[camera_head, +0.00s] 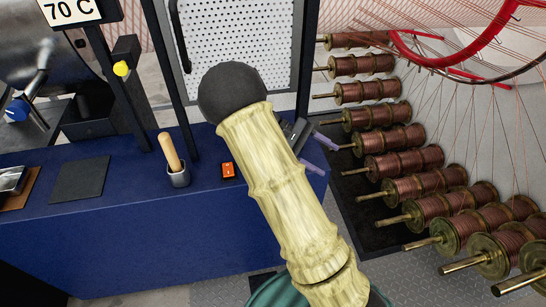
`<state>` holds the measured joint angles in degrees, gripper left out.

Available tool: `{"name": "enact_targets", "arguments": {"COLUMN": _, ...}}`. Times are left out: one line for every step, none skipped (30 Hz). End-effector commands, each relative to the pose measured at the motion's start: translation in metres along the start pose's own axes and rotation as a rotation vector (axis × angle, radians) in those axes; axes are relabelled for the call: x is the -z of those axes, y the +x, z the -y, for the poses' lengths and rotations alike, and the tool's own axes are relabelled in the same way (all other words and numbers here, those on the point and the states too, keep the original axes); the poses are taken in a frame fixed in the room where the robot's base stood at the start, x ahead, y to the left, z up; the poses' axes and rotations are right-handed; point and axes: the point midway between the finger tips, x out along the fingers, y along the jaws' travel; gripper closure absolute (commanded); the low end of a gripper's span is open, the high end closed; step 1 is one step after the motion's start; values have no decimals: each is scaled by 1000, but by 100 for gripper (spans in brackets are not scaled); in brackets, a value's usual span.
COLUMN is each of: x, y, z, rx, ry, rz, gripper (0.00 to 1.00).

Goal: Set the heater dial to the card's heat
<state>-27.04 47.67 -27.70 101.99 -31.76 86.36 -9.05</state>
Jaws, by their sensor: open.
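A white card (69,11) reading "70 C" shows at the top left, cut by the frame's top edge. No dial with a readable scale is clear in this view. A yellow round knob (121,68) sits on a dark box on a post below the card. A blue knob (17,108) shows on the metal machine at the far left. I cannot tell whether either is the heater dial. My gripper (319,153) shows two purple fingers, apart and empty, over the right end of the blue bench (150,245). My pale yellow arm hides part of the bench.
A red switch (228,171) and a grey cup (179,178) with a wooden handle stand on the bench. A dark pad (80,180) lies at left. Racked copper spools (405,163) and a red wheel (440,60) fill the right. A white perforated panel (240,40) stands behind.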

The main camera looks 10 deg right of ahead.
Motion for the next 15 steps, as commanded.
{"name": "enact_targets", "arguments": {"x": 0, "y": 9, "z": 7, "rx": 55, "ry": -3, "rz": -66, "gripper": 41}}
{"name": "enact_targets", "arguments": {"x": 1, "y": 13, "z": 12, "rx": 87, "ry": -4, "rz": -106, "gripper": 41}}
{"name": "enact_targets", "arguments": {"x": 2, "y": 18, "z": 18, "rx": 129, "ry": -3, "rz": -162, "gripper": 41}}
{"name": "enact_targets", "arguments": {"x": 2, "y": 21, "z": 24, "rx": 163, "ry": 0, "rz": -206, "gripper": 41}}
{"name": "enact_targets", "arguments": {"x": 3, "y": 24, "z": 30, "rx": 197, "ry": 5, "rz": -252, "gripper": 41}}
{"name": "enact_targets", "arguments": {"x": 3, "y": 26, "z": 38, "rx": 243, "ry": 14, "rz": -315, "gripper": 41}}
{"name": "enact_targets", "arguments": {"x": 3, "y": 28, "z": 44, "rx": 279, "ry": 23, "rz": -363, "gripper": 41}}
{"name": "enact_targets", "arguments": {"x": 2, "y": 28, "z": 50, "rx": 314, "ry": 34, "rz": -410, "gripper": 41}}
{"name": "enact_targets", "arguments": {"x": 2, "y": 29, "z": 58, "rx": 359, "ry": 51, "rz": -473, "gripper": 41}}
{"name": "enact_targets", "arguments": {"x": 1, "y": 28, "z": 64, "rx": 392, "ry": 67, "rz": -520, "gripper": 41}}
{"name": "enact_targets", "arguments": {"x": 0, "y": 27, "z": 70, "rx": 425, "ry": 84, "rz": -566, "gripper": 41}}
{"name": "enact_targets", "arguments": {"x": -2, "y": 26, "z": 77, "rx": 466, "ry": 106, "rz": -626, "gripper": 41}}
{"name": "enact_targets", "arguments": {"x": -4, "y": 24, "z": 82, "rx": 495, "ry": 125, "rz": -671, "gripper": 41}}
{"name": "enact_targets", "arguments": {"x": -6, "y": 21, "z": 88, "rx": 525, "ry": 147, "rz": -716, "gripper": 41}}
{"name": "enact_targets", "arguments": {"x": -9, "y": 18, "z": 94, "rx": 563, "ry": 177, "rz": -775, "gripper": 41}}
